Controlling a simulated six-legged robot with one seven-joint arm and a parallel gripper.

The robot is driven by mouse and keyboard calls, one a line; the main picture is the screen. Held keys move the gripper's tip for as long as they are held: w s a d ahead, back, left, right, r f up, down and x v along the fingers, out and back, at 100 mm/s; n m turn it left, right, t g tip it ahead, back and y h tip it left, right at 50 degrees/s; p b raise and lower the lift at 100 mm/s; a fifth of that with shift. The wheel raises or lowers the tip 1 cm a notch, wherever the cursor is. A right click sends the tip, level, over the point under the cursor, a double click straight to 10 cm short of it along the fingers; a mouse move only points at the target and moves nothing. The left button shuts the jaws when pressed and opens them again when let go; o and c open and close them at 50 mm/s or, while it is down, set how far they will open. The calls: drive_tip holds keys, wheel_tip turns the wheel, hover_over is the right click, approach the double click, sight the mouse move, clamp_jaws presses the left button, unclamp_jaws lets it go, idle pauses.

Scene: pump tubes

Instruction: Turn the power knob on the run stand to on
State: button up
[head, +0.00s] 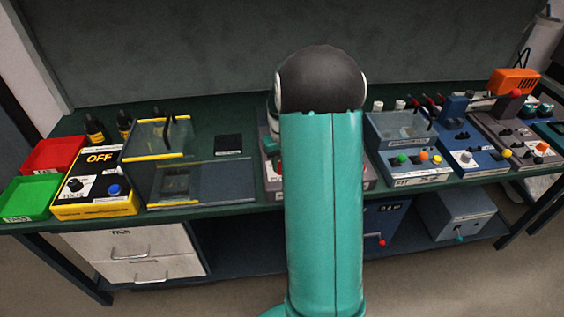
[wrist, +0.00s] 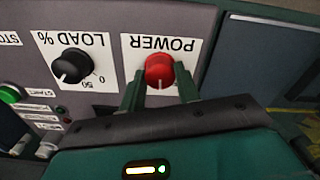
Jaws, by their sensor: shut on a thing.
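The run stand's panel shows upside down in the wrist view. Its red power knob (wrist: 159,68) sits on a white plate (wrist: 132,56) lettered POWER. My gripper (wrist: 160,84) is shut on the knob, one green finger on either side of it. A pale mark on the knob points down in the picture, toward my gripper. The on and off marks are hidden or cannot be made out. In the head view my teal arm covers most of the run stand (head: 270,158), and the knob and gripper are hidden.
Next to the power knob are a black LOAD % knob (wrist: 72,66) and a green button (wrist: 11,93). On the bench, a yellow box reading OFF (head: 99,158) stands left, and blue and grey stands (head: 458,160) stand right.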

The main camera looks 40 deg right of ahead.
drive_tip(key=m, duration=0.5)
drive_tip(key=shift+m, duration=2.6)
drive_tip(key=o, duration=1)
wheel_tip(320, 180, up, 14)
drive_tip(key=shift+f, duration=0.1)
drive_tip(key=shift+a, duration=0.1)
